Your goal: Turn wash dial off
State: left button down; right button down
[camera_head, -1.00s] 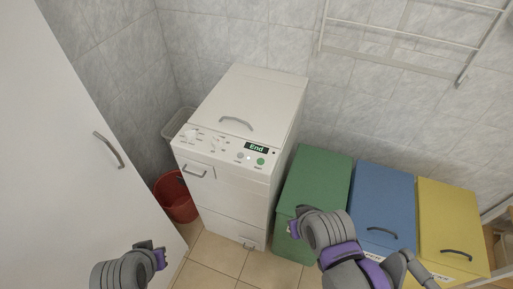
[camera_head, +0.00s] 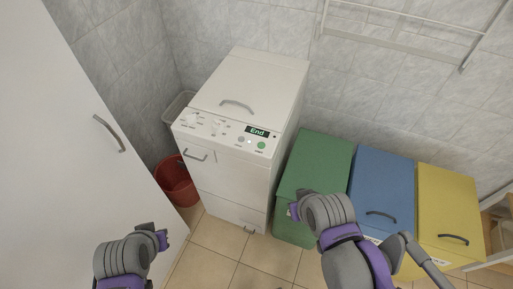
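A white top-loading washing machine (camera_head: 230,165) stands against the tiled wall in the middle of the head view. Its front panel (camera_head: 222,133) has dials, small buttons and a lit display reading "End" (camera_head: 257,132). The wash dial (camera_head: 190,119) appears to be the pale knob at the panel's left; its setting is too small to read. My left gripper (camera_head: 163,239) is at the lower left, in front of and below the machine, apart from it. My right gripper (camera_head: 294,211) is at lower right, in front of the green bin. Both fingertips are too small or turned away to judge.
Green (camera_head: 318,170), blue (camera_head: 384,180) and yellow (camera_head: 449,200) lidded bins stand right of the machine. A red bucket (camera_head: 178,186) is at its left. A white cabinet door (camera_head: 70,150) fills the left side. Tiled floor (camera_head: 225,245) is free in front.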

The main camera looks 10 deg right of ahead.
aim_at(191, 118)
jog(key=i+j+u, duration=0.1)
jog(key=u, duration=0.25)
jog(key=i+u, duration=0.25)
jog(key=u, duration=0.15)
jog(key=i+u, duration=0.15)
jog(key=u, duration=0.2)
